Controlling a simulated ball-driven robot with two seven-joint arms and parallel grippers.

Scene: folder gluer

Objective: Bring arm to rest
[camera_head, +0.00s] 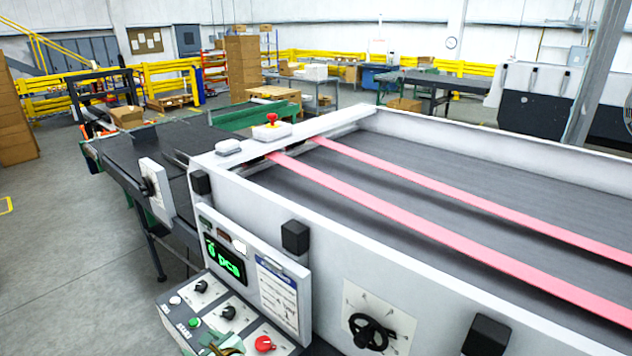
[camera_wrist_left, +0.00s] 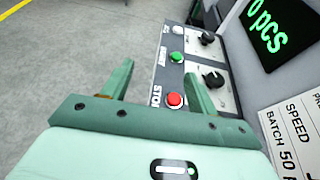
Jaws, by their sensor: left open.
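My left gripper (camera_head: 222,345) shows at the bottom edge of the head view, over the front of the control panel (camera_head: 176,327). In the left wrist view its two green fingers (camera_wrist_left: 158,85) are spread apart with nothing held between them. Past the fingers is the panel, with a red stop button (camera_wrist_left: 174,100) near the right finger and a green start button (camera_wrist_left: 177,57) farther up. In the head view the red button (camera_head: 264,343) is just right of the gripper, and the green button (camera_head: 195,322) is up and left of it. My right gripper is not in view.
The folder gluer (camera_head: 330,235) with pink belts (camera_head: 420,228) fills the right side. A display (camera_head: 224,260) reads 0 pcs above the panel. A handwheel (camera_head: 371,333) sits on the machine's front. Open grey floor (camera_head: 70,270) lies to the left.

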